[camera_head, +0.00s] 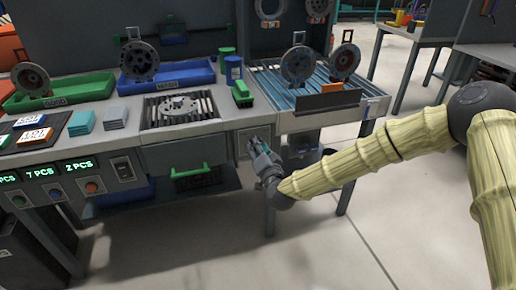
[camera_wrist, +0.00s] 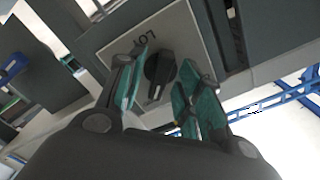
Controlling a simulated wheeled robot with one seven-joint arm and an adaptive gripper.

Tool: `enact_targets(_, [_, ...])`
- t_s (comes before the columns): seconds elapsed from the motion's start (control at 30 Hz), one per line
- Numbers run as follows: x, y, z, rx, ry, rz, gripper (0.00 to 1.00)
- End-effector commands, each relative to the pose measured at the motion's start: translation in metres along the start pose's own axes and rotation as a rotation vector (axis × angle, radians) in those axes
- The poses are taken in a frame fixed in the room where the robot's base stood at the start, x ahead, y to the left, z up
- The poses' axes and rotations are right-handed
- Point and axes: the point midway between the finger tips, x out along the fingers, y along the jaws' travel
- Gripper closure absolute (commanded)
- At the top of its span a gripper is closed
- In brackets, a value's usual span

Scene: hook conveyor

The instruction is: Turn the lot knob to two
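The lot knob is a small black knob (camera_wrist: 160,68) on a light grey plate (camera_wrist: 178,30) in the wrist view. Upside-down lettering on the plate seems to read "LOT". A small pale mark shows by the knob's lower end, but I cannot read its setting. My gripper (camera_wrist: 163,84) has its teal finger pads apart, one on each side of the knob, with no clear contact. The fingers hide part of the plate.
A roller conveyor (camera_head: 330,85) with hanging discs stands right of the bench. Counters (camera_head: 46,173) and buttons line the left front. The floor (camera_head: 385,215) at right is clear.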

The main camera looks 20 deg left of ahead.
Motion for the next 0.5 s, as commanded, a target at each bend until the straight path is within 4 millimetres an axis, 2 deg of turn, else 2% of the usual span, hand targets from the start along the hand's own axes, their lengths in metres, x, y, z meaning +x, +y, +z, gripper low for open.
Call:
enact_targets(0.17, [-0.021, 0.0, -0.001, 0.0, 0.0, 0.0, 0.64])
enact_targets(0.5, [-0.083, 0.0, 0.0, 0.0, -0.001, 0.001, 0.64])
